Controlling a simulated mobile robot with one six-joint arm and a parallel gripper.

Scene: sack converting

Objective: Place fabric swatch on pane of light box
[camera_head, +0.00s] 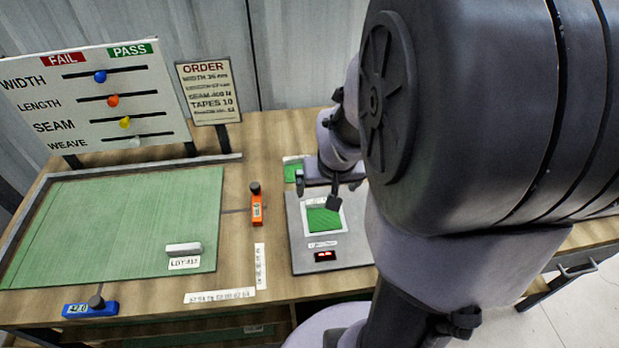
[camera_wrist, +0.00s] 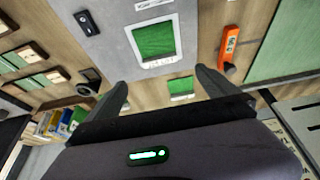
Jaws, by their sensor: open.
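The light box (camera_head: 299,241) is a grey box on the bench, with a white-framed pane (camera_head: 335,207). A green fabric swatch (camera_head: 322,219) lies on the pane, slightly skewed, with a white strip of pane showing around it. The wrist view shows the swatch (camera_wrist: 155,39) inside the pale frame of the light box (camera_wrist: 97,50). My gripper (camera_head: 318,194) is above the far edge of the box, with its fingers apart and nothing between them. In the wrist view my gripper (camera_wrist: 161,80) is also open and empty, apart from the swatch.
Another green piece on a white card (camera_head: 293,171) lies behind the box; it also shows in the wrist view (camera_wrist: 181,87). An orange block with a dark knob (camera_head: 257,207) stands left of the box. A green mat (camera_head: 120,225) and a FAIL/PASS board (camera_head: 95,100) are further left.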

